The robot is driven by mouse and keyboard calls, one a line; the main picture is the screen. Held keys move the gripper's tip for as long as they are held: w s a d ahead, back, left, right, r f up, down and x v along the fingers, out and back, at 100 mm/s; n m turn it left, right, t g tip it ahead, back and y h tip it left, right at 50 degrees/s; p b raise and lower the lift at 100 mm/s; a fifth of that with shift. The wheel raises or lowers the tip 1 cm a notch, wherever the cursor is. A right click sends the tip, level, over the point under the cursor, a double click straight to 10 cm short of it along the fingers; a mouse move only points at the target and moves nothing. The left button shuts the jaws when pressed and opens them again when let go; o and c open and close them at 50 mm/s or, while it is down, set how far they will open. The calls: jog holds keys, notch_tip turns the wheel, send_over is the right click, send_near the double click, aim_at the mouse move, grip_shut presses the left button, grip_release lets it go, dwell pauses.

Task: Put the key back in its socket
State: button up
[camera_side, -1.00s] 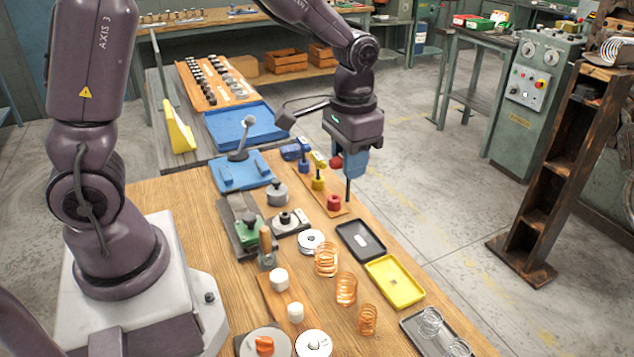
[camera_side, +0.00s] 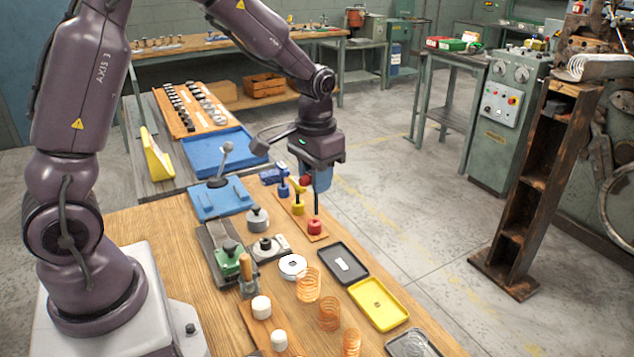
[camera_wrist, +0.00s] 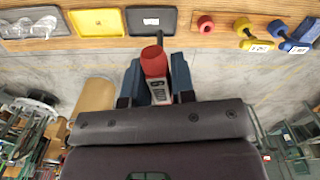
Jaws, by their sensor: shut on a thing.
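My gripper (camera_wrist: 154,85) is shut on the red-handled key (camera_wrist: 153,62); it also shows in the side view (camera_side: 305,181). The key's dark shaft (camera_side: 316,204) points down. The red socket (camera_side: 315,227) stands at the near end of a wooden rack (camera_side: 300,219). In the side view the shaft tip appears just above the red socket. In the wrist view the tip lies left of the red socket (camera_wrist: 206,24), clear of it. A yellow key (camera_side: 297,197) and a blue key (camera_side: 283,183) stand farther along the rack.
A dark tray (camera_side: 343,265) with a white label and a yellow tray (camera_side: 378,304) lie near the rack. Copper springs (camera_side: 308,285) stand on the bench. A grey weight (camera_side: 257,219) and a blue lever fixture (camera_side: 221,200) are left of the rack.

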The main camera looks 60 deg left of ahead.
jog(key=w+a+f+n, duration=0.3)
jog(key=w+a+f, duration=0.2)
jog(key=a+f, duration=0.5)
jog(key=shift+w+a+n, duration=0.15)
jog(key=shift+w+n, duration=0.05)
jog(key=shift+n, duration=0.2)
jog(key=shift+f, duration=1.95)
dwell(2.3)
jog(key=o, duration=1.2)
jog(key=shift+o, duration=0.2)
notch_tip(320, 180, up, 11)
jog(key=shift+r, duration=0.15)
dwell(0.6)
